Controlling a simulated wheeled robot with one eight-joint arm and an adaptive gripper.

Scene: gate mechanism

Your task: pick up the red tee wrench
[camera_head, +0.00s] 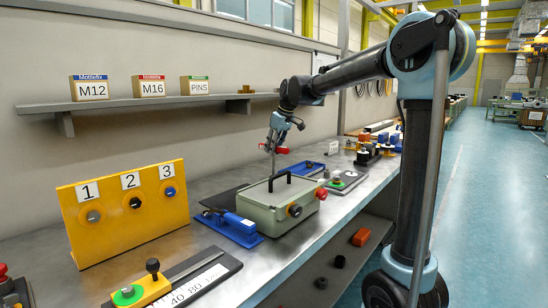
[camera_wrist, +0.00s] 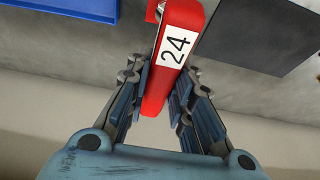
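The red tee wrench has a red bar handle (camera_wrist: 160,88) with a white "24" label in the wrist view. The handle also shows in the head view (camera_head: 281,150), with a thin grey shaft pointing down below it. My gripper (camera_wrist: 165,85) has its blue-grey finger pads against both sides of the handle and looks shut on it. In the head view my gripper (camera_head: 273,143) is above the bench, behind the grey-green box. The lower end of the shaft is hidden behind the box's black handle, so I cannot tell whether it touches anything.
The grey-green box (camera_head: 270,207) with red and black knobs stands in front of the wrench. A blue clamp-like tool (camera_head: 232,227), a yellow numbered panel (camera_head: 122,230) and a blue tray (camera_head: 305,169) are on the bench (camera_head: 215,263). A shelf (camera_head: 180,103) holds labelled boxes.

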